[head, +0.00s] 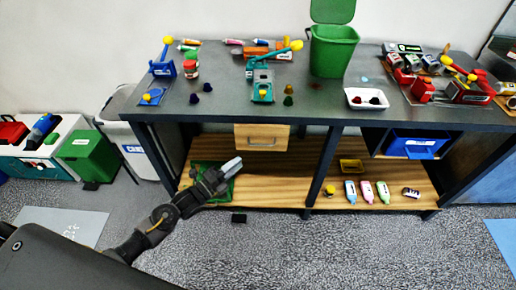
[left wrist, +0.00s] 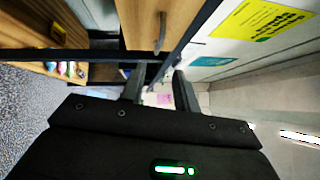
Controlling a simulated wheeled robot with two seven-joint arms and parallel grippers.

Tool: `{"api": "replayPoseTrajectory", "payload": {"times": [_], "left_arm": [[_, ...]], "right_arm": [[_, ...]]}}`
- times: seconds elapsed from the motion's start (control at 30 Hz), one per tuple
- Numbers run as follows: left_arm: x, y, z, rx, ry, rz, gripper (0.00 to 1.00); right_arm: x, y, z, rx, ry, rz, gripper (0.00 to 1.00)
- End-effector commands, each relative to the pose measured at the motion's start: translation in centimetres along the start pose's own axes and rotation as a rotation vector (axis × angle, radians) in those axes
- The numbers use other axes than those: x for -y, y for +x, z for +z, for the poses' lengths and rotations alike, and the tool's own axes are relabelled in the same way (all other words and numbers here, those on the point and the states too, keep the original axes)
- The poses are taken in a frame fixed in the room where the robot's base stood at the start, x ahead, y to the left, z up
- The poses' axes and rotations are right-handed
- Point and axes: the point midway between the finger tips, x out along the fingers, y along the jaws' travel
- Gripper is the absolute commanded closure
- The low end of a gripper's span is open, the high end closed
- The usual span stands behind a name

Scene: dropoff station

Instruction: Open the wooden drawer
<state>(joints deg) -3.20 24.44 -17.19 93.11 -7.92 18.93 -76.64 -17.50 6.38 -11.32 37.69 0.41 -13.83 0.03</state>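The wooden drawer (head: 250,130) hangs under the dark workbench top, left of its middle. Its front looks flush with the bench edge, so it appears shut. A grey metal handle (head: 262,145) runs across the front. In the left wrist view the drawer front (left wrist: 138,22) is at the top, with the handle (left wrist: 161,34) upright in the picture. My left gripper (head: 232,165) is below and left of the drawer, apart from the handle. In the left wrist view its two fingers (left wrist: 158,88) are spread with nothing held. My right gripper is not in view.
The workbench (head: 215,112) carries tools, a green bin (head: 333,48) and a white tray (head: 352,103). The wooden lower shelf (head: 275,190) holds a green crate (head: 199,169) near my gripper and several bottles at right. A dark bench leg (head: 324,167) stands right of the drawer.

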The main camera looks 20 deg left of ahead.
Motion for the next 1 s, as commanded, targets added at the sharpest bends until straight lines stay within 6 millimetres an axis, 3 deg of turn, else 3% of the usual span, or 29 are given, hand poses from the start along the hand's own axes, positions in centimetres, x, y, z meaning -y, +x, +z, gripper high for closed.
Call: {"api": "replayPoseTrajectory", "payload": {"times": [0.17, 0.6, 0.8, 1.0], "left_arm": [[0.0, 1.2, 0.1, 0.002, -0.002, 0.002, 0.69], [-0.1, 8.8, 0.1, 0.003, -0.005, 0.004, 0.69], [-0.2, 10.5, 0.1, 0.003, -0.005, 0.005, 0.69], [-0.2, 10.8, 0.1, 0.003, -0.004, 0.006, 0.69]], "right_arm": [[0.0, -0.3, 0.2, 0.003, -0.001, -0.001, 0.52], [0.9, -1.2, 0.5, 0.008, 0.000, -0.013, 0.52], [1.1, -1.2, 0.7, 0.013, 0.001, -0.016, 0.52], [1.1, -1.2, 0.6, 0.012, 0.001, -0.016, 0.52]]}}
